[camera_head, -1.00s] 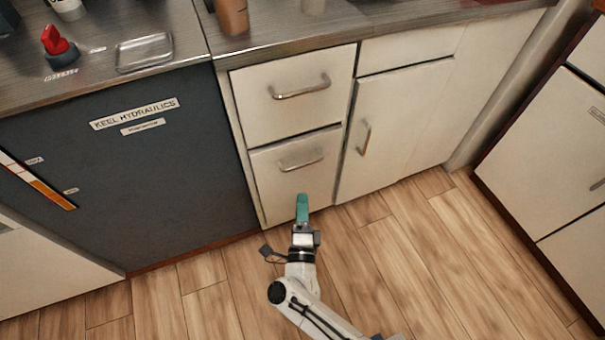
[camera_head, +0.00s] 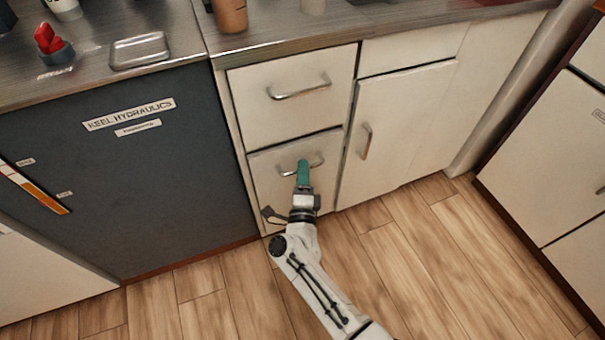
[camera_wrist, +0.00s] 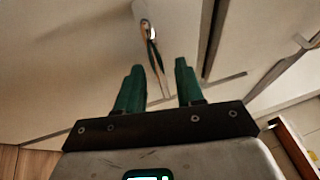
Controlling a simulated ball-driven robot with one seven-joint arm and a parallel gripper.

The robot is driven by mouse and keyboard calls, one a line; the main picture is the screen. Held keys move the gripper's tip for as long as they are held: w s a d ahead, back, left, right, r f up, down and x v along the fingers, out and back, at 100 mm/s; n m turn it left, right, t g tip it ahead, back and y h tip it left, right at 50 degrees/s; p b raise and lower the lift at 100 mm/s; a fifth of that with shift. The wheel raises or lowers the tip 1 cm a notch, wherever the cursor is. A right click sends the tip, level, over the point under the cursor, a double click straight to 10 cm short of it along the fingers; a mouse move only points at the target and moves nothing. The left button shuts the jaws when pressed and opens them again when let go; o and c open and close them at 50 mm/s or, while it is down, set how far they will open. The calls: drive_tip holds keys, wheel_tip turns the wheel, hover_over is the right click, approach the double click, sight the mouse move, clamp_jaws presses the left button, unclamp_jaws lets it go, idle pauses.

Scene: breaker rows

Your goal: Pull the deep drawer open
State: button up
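The lower drawer (camera_head: 270,185) of the white two-drawer cabinet sits flush and shut under the upper drawer (camera_head: 290,107). Its curved metal handle (camera_head: 286,172) is partly hidden behind my gripper. My gripper (camera_head: 303,163) is at this handle in the head view. In the wrist view its two teal fingers (camera_wrist: 159,65) are spread apart. The metal handle (camera_wrist: 151,38) shows ahead of and partly between the fingertips, running lengthwise between them. I cannot tell whether a finger touches it.
A cabinet door (camera_head: 400,125) with an upright handle is to the right. A dark panel (camera_head: 120,170) labelled Keel Hydraulics is to the left. The metal counter (camera_head: 290,30) overhangs above. The wooden floor (camera_head: 430,260) in front is clear.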

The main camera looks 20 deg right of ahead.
drive_tip(key=shift+c, duration=0.2)
clamp_jaws()
drive_tip(key=shift+s, duration=0.1)
drive_tip(key=s+p, duration=0.8)
drive_tip(key=s, duration=2.1)
drive_tip(key=shift+o, duration=0.2)
unclamp_jaws()
